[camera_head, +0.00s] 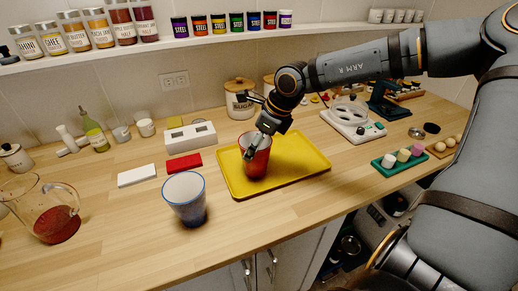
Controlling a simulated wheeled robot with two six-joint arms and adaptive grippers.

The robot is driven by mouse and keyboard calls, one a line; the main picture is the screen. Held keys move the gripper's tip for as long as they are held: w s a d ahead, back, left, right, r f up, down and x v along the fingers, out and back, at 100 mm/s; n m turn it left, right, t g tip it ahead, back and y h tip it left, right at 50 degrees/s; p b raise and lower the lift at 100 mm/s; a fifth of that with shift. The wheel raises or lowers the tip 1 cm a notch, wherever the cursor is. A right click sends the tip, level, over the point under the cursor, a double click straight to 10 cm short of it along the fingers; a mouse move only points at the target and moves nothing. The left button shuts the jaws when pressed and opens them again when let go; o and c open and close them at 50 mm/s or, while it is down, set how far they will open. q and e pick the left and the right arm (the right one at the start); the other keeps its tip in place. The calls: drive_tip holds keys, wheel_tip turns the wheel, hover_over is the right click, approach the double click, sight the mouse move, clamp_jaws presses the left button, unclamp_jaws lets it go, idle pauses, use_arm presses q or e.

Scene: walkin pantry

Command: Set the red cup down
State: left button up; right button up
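The red cup (257,166) is upright over the yellow tray (306,162), left of the tray's middle. My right gripper (254,147) reaches down from the upper right and looks shut on the cup's rim; its fingers partly hide the cup's opening. I cannot tell whether the cup's base touches the tray or hangs just above it. My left gripper is not in view.
A blue-and-white cup (186,198) stands left of the tray. A red block (184,163) and a white block (137,176) lie behind it. A glass pitcher (52,212) is at far left. A green tray (398,161) and a white appliance (352,122) stand right. The yellow tray's right half is clear.

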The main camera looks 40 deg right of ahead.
drive_tip(key=shift+s+a+r, duration=0.15)
drive_tip(key=shift+s+a, duration=0.2)
drive_tip(key=shift+a, duration=0.05)
drive_tip(key=o, duration=1.1)
drive_tip(key=shift+d, duration=0.1)
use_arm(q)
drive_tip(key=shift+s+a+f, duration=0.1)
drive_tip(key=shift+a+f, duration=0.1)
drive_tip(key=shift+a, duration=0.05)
use_arm(e)
drive_tip(key=shift+o, duration=0.5)
